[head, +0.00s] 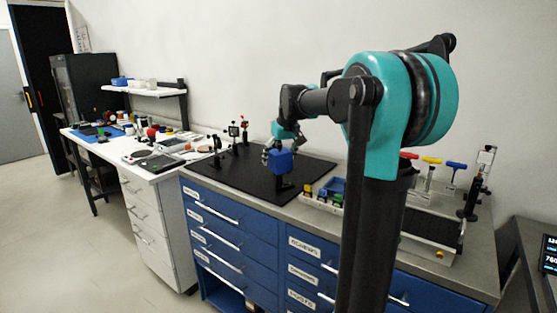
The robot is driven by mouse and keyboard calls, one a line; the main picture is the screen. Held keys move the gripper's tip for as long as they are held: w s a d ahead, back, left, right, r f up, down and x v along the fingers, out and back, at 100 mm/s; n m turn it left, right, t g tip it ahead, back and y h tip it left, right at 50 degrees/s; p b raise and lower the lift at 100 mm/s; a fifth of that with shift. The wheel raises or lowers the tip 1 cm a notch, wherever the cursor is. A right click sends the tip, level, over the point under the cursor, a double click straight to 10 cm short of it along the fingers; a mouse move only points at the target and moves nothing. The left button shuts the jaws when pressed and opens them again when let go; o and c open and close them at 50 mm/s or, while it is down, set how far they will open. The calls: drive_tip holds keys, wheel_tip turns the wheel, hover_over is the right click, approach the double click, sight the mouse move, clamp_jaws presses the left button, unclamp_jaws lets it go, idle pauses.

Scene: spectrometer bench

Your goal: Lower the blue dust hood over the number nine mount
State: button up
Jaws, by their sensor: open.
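The blue dust hood (281,162) is a small box shape over the black breadboard (233,177). It is above a dark post or mount (281,185), whose top is hidden by the hood. No number can be read on that mount at this size. My gripper (279,152) is open at the hood's upper part, with a finger visible on the hood's left side. I cannot tell whether the fingers touch the hood, or how firmly the hood is seated on the mount.
Several dark optical mounts (232,131) stand at the back left of the breadboard. A tray with small coloured parts (326,193) is to its right. Tools with red, yellow and blue handles (431,161) stand farther right. My arm blocks part of the right bench. The breadboard's front left is clear.

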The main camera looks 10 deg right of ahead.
drive_tip(key=v, duration=1.1)
drive_tip(key=shift+r, duration=0.2)
drive_tip(key=shift+s, duration=0.1)
